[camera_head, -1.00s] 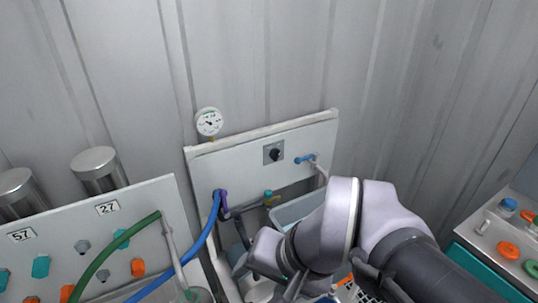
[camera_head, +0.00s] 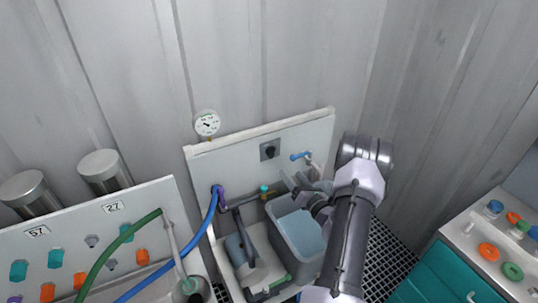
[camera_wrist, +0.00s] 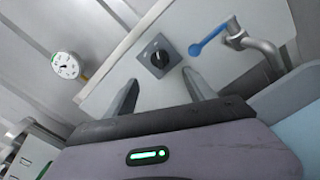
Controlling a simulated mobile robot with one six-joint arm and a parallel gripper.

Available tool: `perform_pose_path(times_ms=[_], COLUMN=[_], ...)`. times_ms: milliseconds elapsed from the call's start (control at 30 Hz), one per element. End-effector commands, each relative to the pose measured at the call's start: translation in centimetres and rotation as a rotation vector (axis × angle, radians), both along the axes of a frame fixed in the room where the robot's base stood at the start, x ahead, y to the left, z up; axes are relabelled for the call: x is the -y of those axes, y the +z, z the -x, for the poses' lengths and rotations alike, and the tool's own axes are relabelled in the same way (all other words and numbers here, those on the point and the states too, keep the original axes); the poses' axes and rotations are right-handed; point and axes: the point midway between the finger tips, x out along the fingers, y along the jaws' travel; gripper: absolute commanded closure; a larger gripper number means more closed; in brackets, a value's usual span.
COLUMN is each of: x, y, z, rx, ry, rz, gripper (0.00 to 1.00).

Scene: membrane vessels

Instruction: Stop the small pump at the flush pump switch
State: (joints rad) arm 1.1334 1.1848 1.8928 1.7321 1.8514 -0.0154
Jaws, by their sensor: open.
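The flush pump switch (camera_head: 270,150) is a dark rotary knob on a grey square plate, mounted on the white back panel (camera_head: 225,158). In the wrist view the switch (camera_wrist: 158,57) sits just beyond and between my fingertips, with a light pointer mark on the knob. My gripper (camera_wrist: 160,87) is open and empty, its two fingers apart and pointing toward the panel. In the head view my gripper (camera_head: 290,182) is below and right of the switch, not visibly touching it. The small pump (camera_head: 240,250) appears to be the grey cylinder below the panel, left of the tank.
A blue-handled tap (camera_head: 299,156) is right of the switch, also close to my right finger in the wrist view (camera_wrist: 210,40). A pressure gauge (camera_head: 207,123) stands above the panel. A grey water tank (camera_head: 283,235) is below. Blue hose (camera_head: 200,235) runs left.

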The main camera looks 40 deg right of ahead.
Motion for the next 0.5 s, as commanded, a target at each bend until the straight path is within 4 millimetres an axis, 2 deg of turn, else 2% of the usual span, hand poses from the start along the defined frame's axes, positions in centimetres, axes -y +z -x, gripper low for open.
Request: perform_pose_path(times_ms=[33,300,500], x=[0.2,2.3,3.4], y=[-0.1,-0.1,-0.1], z=[-1.3,-7.8,-11.4], rx=[0.001,0.001,0.000], ry=[0.005,0.005,0.005], rz=[0.002,0.003,0.002], gripper=[0.37,0.37,0.37])
